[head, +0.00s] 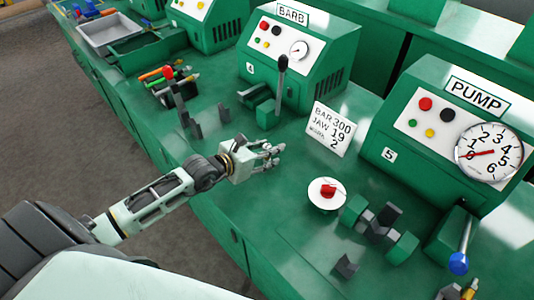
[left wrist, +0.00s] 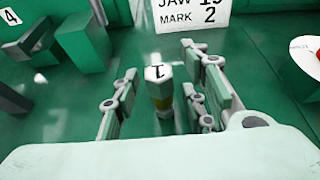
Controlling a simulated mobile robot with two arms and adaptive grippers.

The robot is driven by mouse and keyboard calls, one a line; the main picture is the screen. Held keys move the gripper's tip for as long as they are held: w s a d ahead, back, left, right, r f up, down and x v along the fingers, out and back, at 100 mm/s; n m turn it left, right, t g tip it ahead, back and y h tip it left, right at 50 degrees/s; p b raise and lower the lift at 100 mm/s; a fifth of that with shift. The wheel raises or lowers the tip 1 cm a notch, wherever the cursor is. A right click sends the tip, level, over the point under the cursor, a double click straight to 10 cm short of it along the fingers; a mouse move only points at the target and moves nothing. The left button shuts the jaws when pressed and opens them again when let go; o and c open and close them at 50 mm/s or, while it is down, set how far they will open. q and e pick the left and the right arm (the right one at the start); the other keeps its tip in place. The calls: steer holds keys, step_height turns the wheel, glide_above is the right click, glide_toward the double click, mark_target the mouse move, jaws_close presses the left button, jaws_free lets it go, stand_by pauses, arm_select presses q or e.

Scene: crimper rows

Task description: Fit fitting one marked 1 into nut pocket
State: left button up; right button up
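My left gripper (head: 265,157) is low over the green bench, beside the sign card. In the left wrist view its two fingers (left wrist: 160,105) stand apart on either side of a fitting marked 1 (left wrist: 159,90). I cannot tell for certain which part is the nut pocket. My right gripper is not in view.
A sign card (head: 331,129) stands behind the gripper. A white dish (head: 321,203) with a red piece lies to the right. Green and dark blocks (head: 378,226) sit before the PUMP machine (head: 440,125). The BARB machine (head: 300,70) and its lever (head: 281,75) stand behind left.

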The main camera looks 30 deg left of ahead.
arm_select(q)
jaws_close()
steer(key=shift+r, duration=0.15)
